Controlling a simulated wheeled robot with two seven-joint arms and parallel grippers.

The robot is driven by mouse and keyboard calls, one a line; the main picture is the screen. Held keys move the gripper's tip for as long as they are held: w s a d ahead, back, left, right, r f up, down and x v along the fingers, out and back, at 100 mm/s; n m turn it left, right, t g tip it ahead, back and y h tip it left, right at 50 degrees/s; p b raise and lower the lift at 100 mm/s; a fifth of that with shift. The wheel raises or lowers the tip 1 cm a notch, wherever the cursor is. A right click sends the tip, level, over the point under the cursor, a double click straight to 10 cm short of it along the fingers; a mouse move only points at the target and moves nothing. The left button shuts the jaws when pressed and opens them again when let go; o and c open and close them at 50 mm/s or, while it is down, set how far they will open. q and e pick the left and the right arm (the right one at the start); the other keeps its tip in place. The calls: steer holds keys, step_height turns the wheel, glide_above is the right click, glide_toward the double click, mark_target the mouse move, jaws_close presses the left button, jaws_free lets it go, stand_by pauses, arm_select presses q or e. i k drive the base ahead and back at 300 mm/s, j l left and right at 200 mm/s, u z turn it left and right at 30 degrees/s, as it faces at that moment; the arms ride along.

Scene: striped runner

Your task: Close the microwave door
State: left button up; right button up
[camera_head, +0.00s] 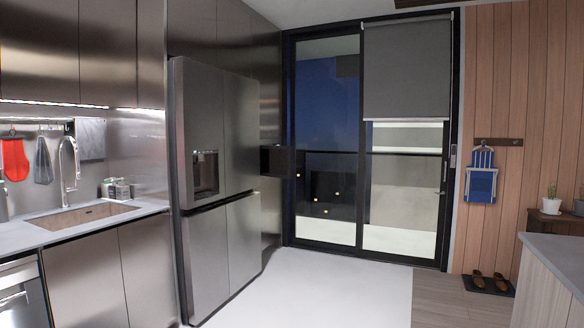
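A dark, box-like panel (281,161) juts out past the right side of the fridge, at mid height in front of the glass door. It may be the microwave's open door, but I cannot tell for sure. The microwave's body is not visible; the fridge may hide it. Neither of my grippers shows in the head view.
A large steel fridge (217,185) stands left of centre. A counter with a sink (85,215) runs along the left. A grey-topped counter (556,252) stands at the right. The pale floor (330,290) between them is clear. Shoes sit on a dark mat (488,286).

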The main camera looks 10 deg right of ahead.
mark_target(276, 162)
steer(key=i, duration=4.95)
steer(key=i+l+z, duration=0.05)
steer(key=l, duration=0.1)
